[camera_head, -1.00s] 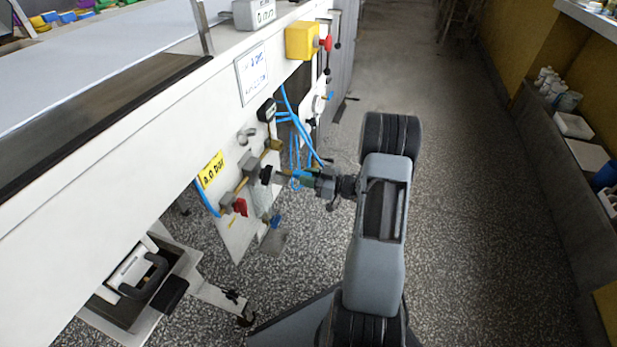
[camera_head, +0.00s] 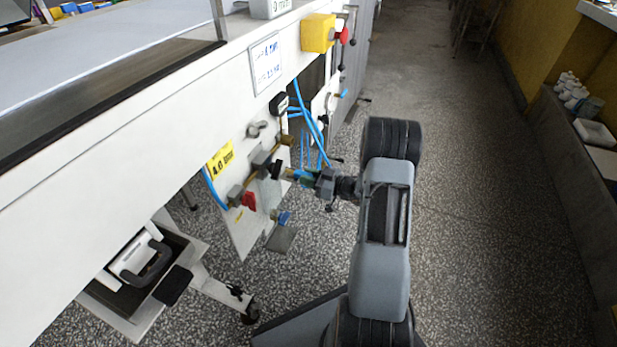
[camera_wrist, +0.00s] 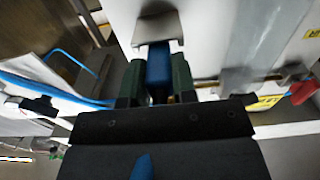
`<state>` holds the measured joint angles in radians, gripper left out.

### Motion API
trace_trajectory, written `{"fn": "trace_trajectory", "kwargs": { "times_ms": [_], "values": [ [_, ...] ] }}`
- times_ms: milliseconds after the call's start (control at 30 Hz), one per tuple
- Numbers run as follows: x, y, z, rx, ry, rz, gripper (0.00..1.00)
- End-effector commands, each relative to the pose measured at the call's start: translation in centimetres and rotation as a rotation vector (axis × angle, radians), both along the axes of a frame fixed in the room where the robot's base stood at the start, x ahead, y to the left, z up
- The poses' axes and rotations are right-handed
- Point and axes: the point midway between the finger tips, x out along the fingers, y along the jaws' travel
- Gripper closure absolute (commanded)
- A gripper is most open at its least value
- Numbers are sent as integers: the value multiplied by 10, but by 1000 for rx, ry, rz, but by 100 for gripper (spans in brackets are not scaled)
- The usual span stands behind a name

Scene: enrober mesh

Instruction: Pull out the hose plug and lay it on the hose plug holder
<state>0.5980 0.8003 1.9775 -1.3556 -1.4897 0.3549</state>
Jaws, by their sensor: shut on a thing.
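My gripper (camera_head: 308,178) is at the white valve panel on the side of the machine. In the wrist view its green fingers (camera_wrist: 158,82) are shut on a blue piece, which I take to be the hose plug (camera_wrist: 158,62). The plug's far end is close to a pale metal fitting (camera_wrist: 158,26); I cannot tell whether it is still inside it. In the head view the plug is small and partly hidden by the fingers. A grey plate with a blue piece above it (camera_head: 281,238) sits low on the panel; I cannot tell whether it is the hose plug holder.
A red-handled valve (camera_head: 248,200) and brass pipework are left of my gripper. Blue hoses (camera_head: 314,130) hang just above it. A yellow switch box (camera_head: 318,33) is higher up. The floor aisle (camera_head: 480,190) to the right is clear.

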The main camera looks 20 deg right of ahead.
Motion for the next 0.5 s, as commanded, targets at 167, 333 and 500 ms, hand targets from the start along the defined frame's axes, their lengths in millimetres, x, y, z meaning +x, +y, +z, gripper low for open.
{"fn": "trace_trajectory", "kwargs": {
  "times_ms": [167,333,500],
  "values": [
    [0,0,0,0,-1,0,73],
    [0,0,0,0,-1,0,56],
    [0,0,0,0,0,0,45]
  ]
}}
